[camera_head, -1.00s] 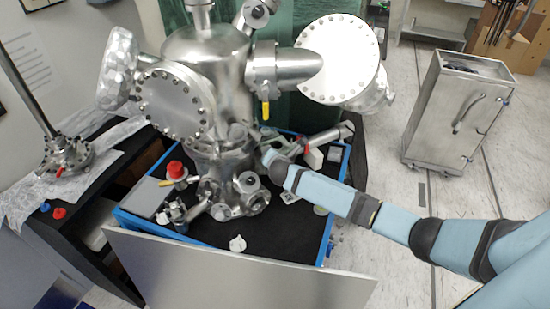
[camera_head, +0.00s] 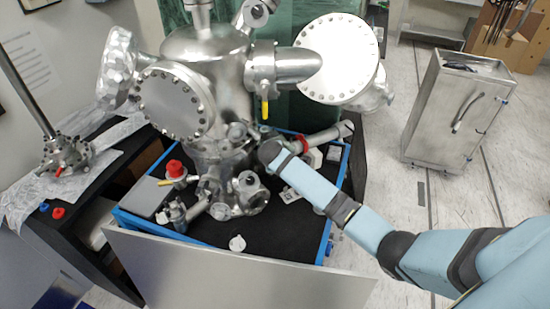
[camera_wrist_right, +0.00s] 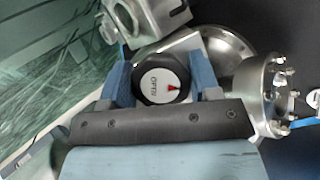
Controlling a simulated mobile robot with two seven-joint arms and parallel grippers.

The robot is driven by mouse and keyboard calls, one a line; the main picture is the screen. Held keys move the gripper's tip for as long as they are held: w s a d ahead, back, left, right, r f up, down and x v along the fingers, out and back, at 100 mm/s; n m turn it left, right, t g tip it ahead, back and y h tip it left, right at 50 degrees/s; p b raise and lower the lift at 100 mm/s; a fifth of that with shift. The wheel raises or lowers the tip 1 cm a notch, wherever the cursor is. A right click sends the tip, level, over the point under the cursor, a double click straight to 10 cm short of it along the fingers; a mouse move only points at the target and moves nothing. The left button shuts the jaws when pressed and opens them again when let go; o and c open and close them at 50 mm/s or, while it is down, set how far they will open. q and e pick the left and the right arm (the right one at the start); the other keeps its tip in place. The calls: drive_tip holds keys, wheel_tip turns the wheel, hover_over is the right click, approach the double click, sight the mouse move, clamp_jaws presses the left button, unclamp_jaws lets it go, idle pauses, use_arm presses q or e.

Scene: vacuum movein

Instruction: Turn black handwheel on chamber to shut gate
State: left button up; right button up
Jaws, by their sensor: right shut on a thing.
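The black handwheel (camera_wrist_right: 155,88) shows in the right wrist view with a white face. The face reads OPEN, turned sideways, and has a red pointer on its right side. My right gripper (camera_wrist_right: 161,74) has one blue finger on each side of the handwheel and is shut on its rim. The steel chamber (camera_head: 222,85) stands on the black-topped bench in the head view. My right arm (camera_head: 310,183) reaches to the chamber's right side, and its wrist hides the fingers and the handwheel there. The gate itself cannot be seen. My left gripper is not in view.
A bolted steel flange (camera_wrist_right: 278,90) lies close to the right finger. A steel block (camera_wrist_right: 150,18) is just beyond the handwheel. A red-capped valve (camera_head: 175,170) and small fittings stand on the blue-edged bench. A steel cabinet (camera_head: 455,110) stands apart at right.

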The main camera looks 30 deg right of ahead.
drive_tip(key=m+g, duration=0.1)
drive_tip(key=m, duration=0.2)
drive_tip(key=shift+y, duration=0.4)
drive_tip(key=m+g+y, duration=0.1)
drive_tip(key=m, duration=0.2)
drive_tip(key=shift+m, duration=0.3)
drive_tip(key=m+y, duration=0.1)
drive_tip(key=m, duration=0.2)
drive_tip(key=shift+a+f+g, duration=0.1)
drive_tip(key=shift+g, duration=0.2)
drive_tip(key=m+y, duration=0.2)
drive_tip(key=m, duration=0.1)
drive_tip(key=shift+s, duration=0.1)
drive_tip(key=m+y, duration=0.1)
drive_tip(key=m, duration=0.2)
drive_tip(key=shift+a, duration=0.1)
drive_tip(key=m+y, duration=0.1)
drive_tip(key=m, duration=0.2)
drive_tip(key=shift+a+y, duration=0.1)
drive_tip(key=shift+y, duration=0.2)
drive_tip(key=m+t+y, duration=0.1)
drive_tip(key=m, duration=0.2)
drive_tip(key=shift+m, duration=0.3)
drive_tip(key=shift+m+t+y, duration=0.6)
drive_tip(key=shift+m+t, duration=0.2)
drive_tip(key=shift+m, duration=1)
